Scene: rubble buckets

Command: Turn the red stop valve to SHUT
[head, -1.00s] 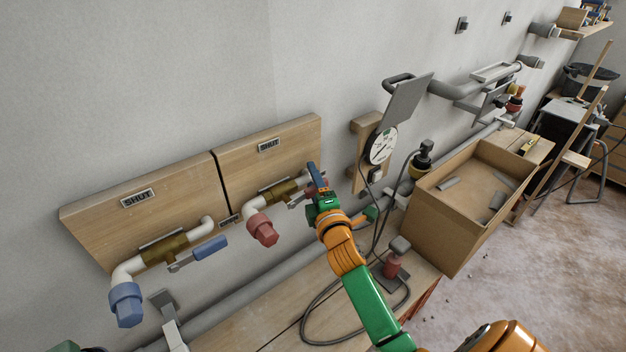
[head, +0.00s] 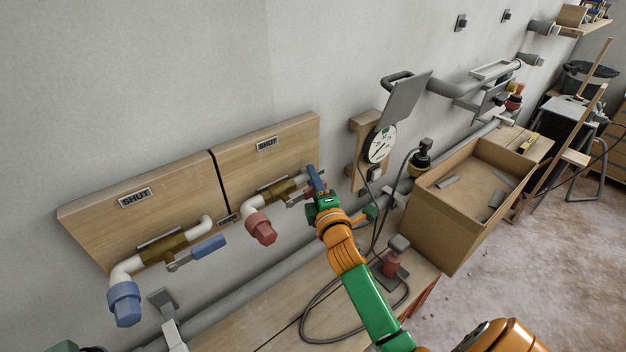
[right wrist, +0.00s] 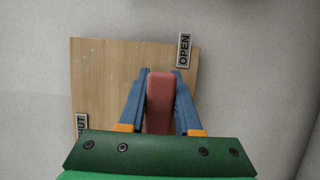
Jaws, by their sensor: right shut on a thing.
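The red stop valve has a brass body (head: 278,190) and a red-capped white pipe end (head: 260,228) on the right wooden board (head: 300,135). Its red handle (right wrist: 160,100) lies between the blue fingers of my right gripper (right wrist: 160,95) in the right wrist view. My right gripper also shows in the head view (head: 314,180), shut on the handle at the board's right end and hiding most of it. A SHUT plate (head: 267,144) is at the board's top. In the wrist view an OPEN plate (right wrist: 184,50) is just beyond the handle's tip, to its right.
A similar valve with a blue handle (head: 208,247) is on the left board. A pressure gauge (head: 380,144), a black plug with a cable (head: 423,155) and a cardboard box (head: 450,220) stand to the right. A grey pipe (head: 250,290) runs below the boards.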

